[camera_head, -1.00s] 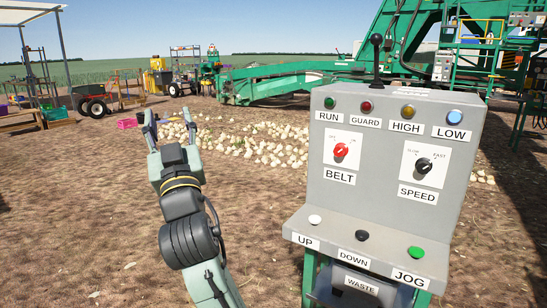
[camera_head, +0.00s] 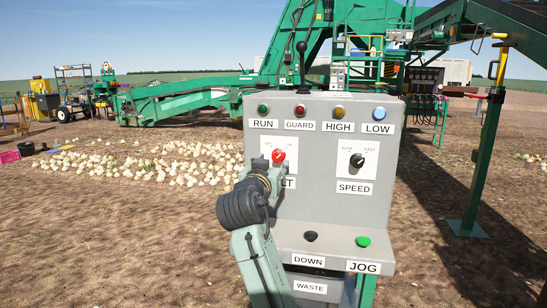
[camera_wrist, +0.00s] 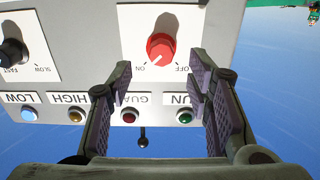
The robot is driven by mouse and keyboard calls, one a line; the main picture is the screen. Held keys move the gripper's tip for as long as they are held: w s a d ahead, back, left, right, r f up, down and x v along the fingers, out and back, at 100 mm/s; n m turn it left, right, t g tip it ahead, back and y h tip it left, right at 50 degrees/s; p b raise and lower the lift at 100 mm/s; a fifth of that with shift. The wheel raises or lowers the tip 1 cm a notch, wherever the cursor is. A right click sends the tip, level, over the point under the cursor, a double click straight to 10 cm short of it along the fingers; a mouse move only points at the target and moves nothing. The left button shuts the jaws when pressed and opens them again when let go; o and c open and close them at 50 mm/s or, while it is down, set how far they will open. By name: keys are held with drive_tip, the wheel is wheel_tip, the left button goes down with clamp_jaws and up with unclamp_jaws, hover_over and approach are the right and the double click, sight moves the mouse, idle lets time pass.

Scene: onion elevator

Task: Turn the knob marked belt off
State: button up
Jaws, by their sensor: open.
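The red belt knob (camera_head: 278,155) sits on a white plate on the grey control box (camera_head: 330,205), under the RUN and GUARD lamps. The BELT label is partly hidden by my arm. My gripper (camera_head: 265,166) is in front of the panel, just left of and below the knob. In the upside-down wrist view the knob (camera_wrist: 161,47) appears between and slightly beyond the two open fingertips (camera_wrist: 160,62), with ON at its left and OFF at its right. I cannot tell whether a finger touches it or exactly where its mark points.
The black speed knob (camera_head: 357,160) is right of the belt knob. DOWN (camera_head: 310,236) and JOG (camera_head: 363,242) buttons are on the lower ledge, and a black joystick (camera_head: 301,55) stands behind the top. A green post (camera_head: 480,165) stands at right. Onions (camera_head: 150,165) lie at left.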

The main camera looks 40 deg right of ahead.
sight(277, 158)
drive_tip(key=p+x, duration=0.1)
drive_tip(key=x, duration=0.5)
drive_tip(key=shift+w, duration=0.1)
drive_tip(key=shift+c, duration=0.2)
clamp_jaws()
